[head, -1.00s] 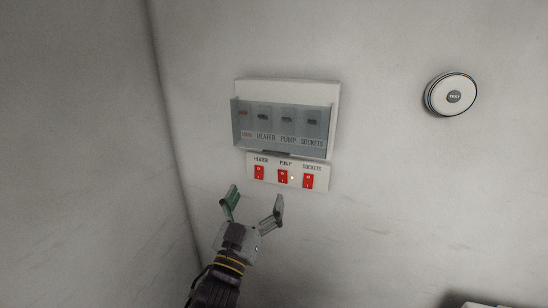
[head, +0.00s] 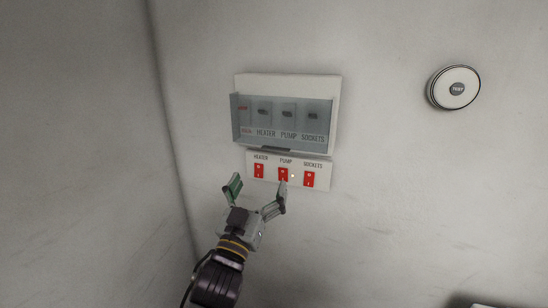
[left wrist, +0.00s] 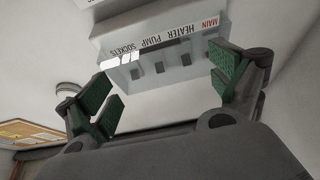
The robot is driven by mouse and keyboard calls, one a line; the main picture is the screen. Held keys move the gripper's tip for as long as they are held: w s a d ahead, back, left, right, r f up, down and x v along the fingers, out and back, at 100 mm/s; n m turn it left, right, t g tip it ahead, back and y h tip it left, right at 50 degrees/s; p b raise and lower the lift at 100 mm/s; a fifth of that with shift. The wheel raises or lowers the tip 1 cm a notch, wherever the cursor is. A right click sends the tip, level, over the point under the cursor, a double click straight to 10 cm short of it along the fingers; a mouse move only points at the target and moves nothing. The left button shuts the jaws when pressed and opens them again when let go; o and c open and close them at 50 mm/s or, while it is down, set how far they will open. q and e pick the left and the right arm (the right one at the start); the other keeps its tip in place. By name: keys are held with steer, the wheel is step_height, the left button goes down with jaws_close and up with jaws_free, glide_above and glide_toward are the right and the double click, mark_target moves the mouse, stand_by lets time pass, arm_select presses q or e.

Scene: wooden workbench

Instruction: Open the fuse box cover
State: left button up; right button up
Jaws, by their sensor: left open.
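The fuse box (head: 287,85) is a white box on the wall. Its smoky, see-through cover (head: 283,122) is closed over the row of breakers, labelled heater, pump and sockets, with a red-marked one at the left. A dark lip (head: 276,149) runs along the cover's lower edge. My left gripper (head: 258,192) is open and empty, its fingertips just below the switch panel and apart from the cover. In the left wrist view the fuse box (left wrist: 165,55) shows upside down beyond the spread green-padded fingers (left wrist: 168,88). My right gripper is not in view.
A white panel with three red switches (head: 283,174) sits right under the fuse box, close to my left fingertips. A round test button (head: 456,88) is on the wall at the right. A wall corner runs down the left. The wall between is bare.

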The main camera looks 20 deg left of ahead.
arm_select(q)
steer(key=p, duration=0.2)
glide_toward(276, 124)
steer(key=shift+w+f, duration=1.85)
steer(key=shift+f, duration=0.3)
steer(key=shift+d+x, duration=0.2)
steer(key=shift+x, duration=1.45)
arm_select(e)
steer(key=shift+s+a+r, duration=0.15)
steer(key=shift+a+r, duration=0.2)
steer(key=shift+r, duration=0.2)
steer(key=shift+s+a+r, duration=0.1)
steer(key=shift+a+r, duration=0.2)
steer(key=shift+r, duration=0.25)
arm_select(q)
steer(key=shift+f, duration=0.1)
steer(key=c, duration=1.5)
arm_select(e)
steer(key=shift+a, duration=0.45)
arm_select(q)
steer(key=shift+o, duration=0.2)
steer(key=shift+w+p, duration=0.1)
steer(key=shift+p, duration=0.2)
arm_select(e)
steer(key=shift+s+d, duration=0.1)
